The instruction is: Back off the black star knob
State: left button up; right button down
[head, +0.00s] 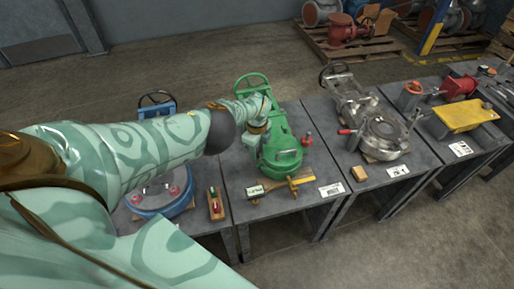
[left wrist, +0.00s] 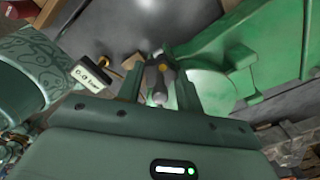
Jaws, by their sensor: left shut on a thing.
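A green cast machine (head: 280,157) with a green handwheel (head: 252,84) sits on the second grey table. My left gripper (head: 254,160) is at the near left side of this green body, mostly hidden by my own wrist in the head view. In the left wrist view the two fingers of my left gripper (left wrist: 161,88) are on either side of a small dark knob (left wrist: 163,69) with a yellow centre, which looks like the black star knob. They are shut on it. The green body (left wrist: 240,60) lies just to the right. The knob is not visible in the head view. My right gripper is not in view.
A small red part (head: 307,139) stands right of the green body. A grey machine (head: 381,138) is on the table to the right.

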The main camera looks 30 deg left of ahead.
pick_arm(q)
jog(key=shift+n, duration=0.3)
jog(key=o, duration=1)
notch_tip(320, 180, up, 16)
jog(key=p, duration=1.2)
jog(key=shift+r+p, duration=0.2)
jog(key=shift+p, duration=0.2)
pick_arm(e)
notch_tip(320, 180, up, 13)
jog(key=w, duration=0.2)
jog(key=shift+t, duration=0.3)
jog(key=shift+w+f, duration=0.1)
pick_arm(q)
jog(key=shift+f, duration=0.15)
